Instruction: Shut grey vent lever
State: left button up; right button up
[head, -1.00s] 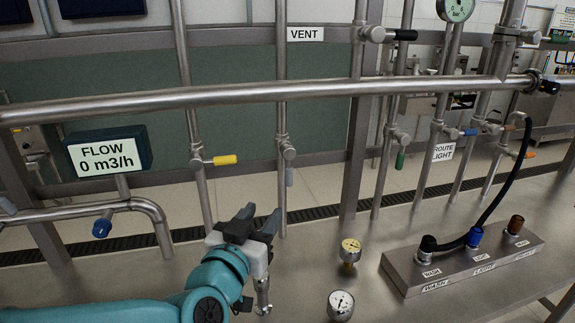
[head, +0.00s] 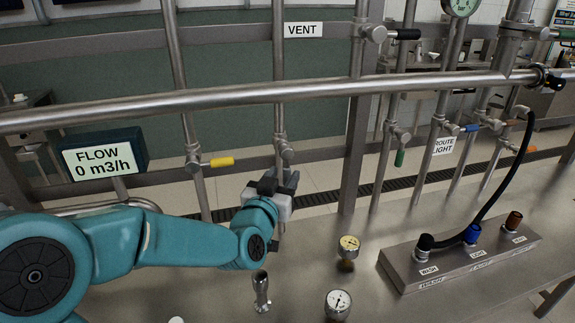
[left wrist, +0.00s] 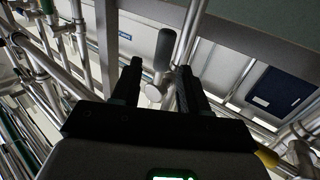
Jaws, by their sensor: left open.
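The grey vent lever (left wrist: 164,50) shows in the left wrist view, pointing away from its round valve hub (left wrist: 154,92). In the head view the valve body (head: 286,152) sits on the vertical pipe below the VENT label (head: 303,30); the lever there is largely hidden by my gripper. My left gripper (head: 279,180) is just below this valve. In the left wrist view the open left gripper (left wrist: 159,72) has one finger on each side of the lever, with visible gaps. I cannot tell its exact depth. My right gripper is not in view.
A yellow lever (head: 221,162) stands on the pipe to the left, beside the FLOW display (head: 104,158). A long horizontal pipe (head: 200,102) crosses above the valve.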

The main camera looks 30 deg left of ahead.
aim_at(285, 171)
pick_arm(q)
jog(key=x, duration=0.3)
jog(key=shift+w+a, duration=0.1)
jog(key=shift+a, duration=0.05)
jog(key=shift+w, duration=0.3)
jog(key=shift+s+r, duration=0.1)
